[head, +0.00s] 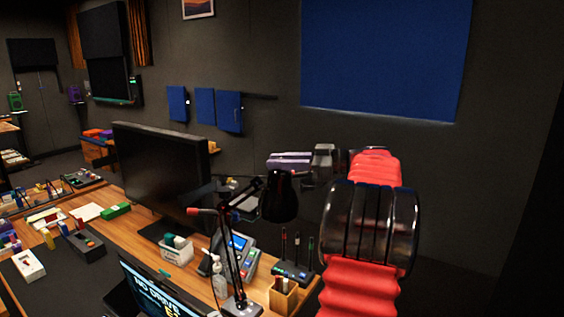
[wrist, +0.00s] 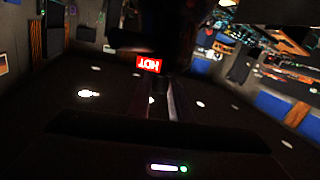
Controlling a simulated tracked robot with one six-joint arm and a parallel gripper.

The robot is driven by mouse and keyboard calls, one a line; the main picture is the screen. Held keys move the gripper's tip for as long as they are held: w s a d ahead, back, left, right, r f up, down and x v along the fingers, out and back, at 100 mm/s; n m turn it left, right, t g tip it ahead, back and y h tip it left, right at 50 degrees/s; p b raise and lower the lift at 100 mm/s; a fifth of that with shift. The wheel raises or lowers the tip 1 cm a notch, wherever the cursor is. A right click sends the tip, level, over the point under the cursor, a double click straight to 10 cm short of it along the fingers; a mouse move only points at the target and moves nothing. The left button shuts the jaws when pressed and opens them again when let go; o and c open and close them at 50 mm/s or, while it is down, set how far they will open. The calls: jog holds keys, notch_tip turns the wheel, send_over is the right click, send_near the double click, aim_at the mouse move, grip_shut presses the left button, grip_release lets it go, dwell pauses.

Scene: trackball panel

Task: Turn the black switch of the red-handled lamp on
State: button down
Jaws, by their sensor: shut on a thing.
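The red-handled lamp (head: 279,202) is a black desk lamp on a jointed arm, standing on the wooden desk in the middle of the head view. Its red handle (head: 201,212) points left. No glow shows at its shade. In the wrist view my gripper (wrist: 163,88) shows as dark fingers, shut on a small dark thing that looks to be the black switch; shadow hides its outline and its position. A dark shape with a red label (wrist: 149,64) in white letters, upside down, lies just beyond the fingertips.
A monitor (head: 160,175) stands left of the lamp. A phone (head: 238,252), a clear bottle (head: 219,278), a wooden pen box (head: 284,298) and a pen stand (head: 293,271) crowd the lamp's base. My red and black arm fills the right foreground.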

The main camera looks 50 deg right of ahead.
jog(key=c, duration=1.6)
grip_release()
jog(key=shift+s+d, duration=0.1)
jog(key=v, duration=1.3)
jog(key=shift+s+d+f, duration=0.1)
jog(key=shift+s+d, duration=0.05)
jog(key=shift+s, duration=0.05)
